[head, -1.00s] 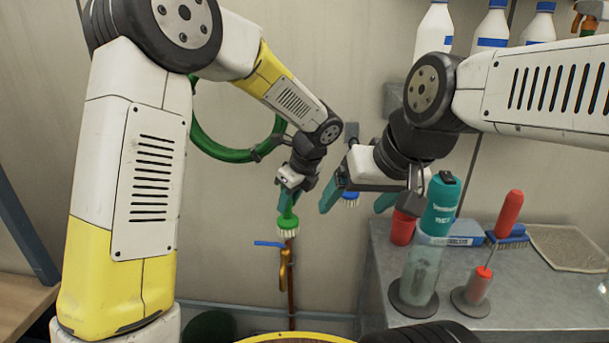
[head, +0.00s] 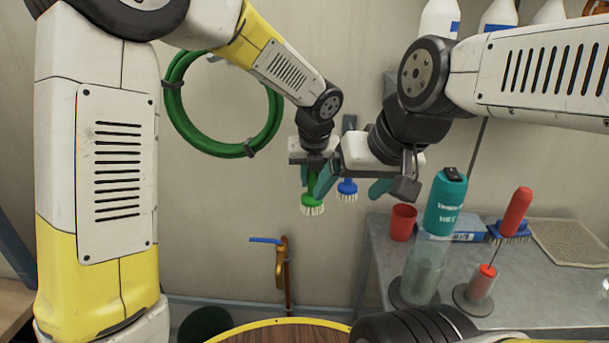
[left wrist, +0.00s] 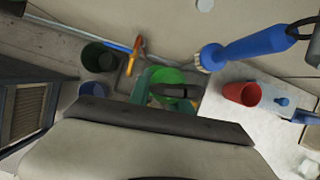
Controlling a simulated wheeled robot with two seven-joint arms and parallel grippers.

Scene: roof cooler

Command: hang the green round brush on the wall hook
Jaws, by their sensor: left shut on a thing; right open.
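The green round brush (head: 312,207) hangs bristles down in my left gripper (head: 309,178), in front of the wall and above the tap. In the left wrist view its green head (left wrist: 166,76) shows between the teal fingers. A blue round brush (head: 347,189) is just right of it against the wall; in the left wrist view the blue brush (left wrist: 240,48) has a dark loop at its handle end. A grey bracket (head: 349,122) on the wall is partly hidden by my right gripper (head: 352,186), which is open and empty. I cannot make out a free hook.
A green hose coil (head: 168,105) hangs on the wall at left. An orange tap (head: 281,262) with a blue lever is below the brush.

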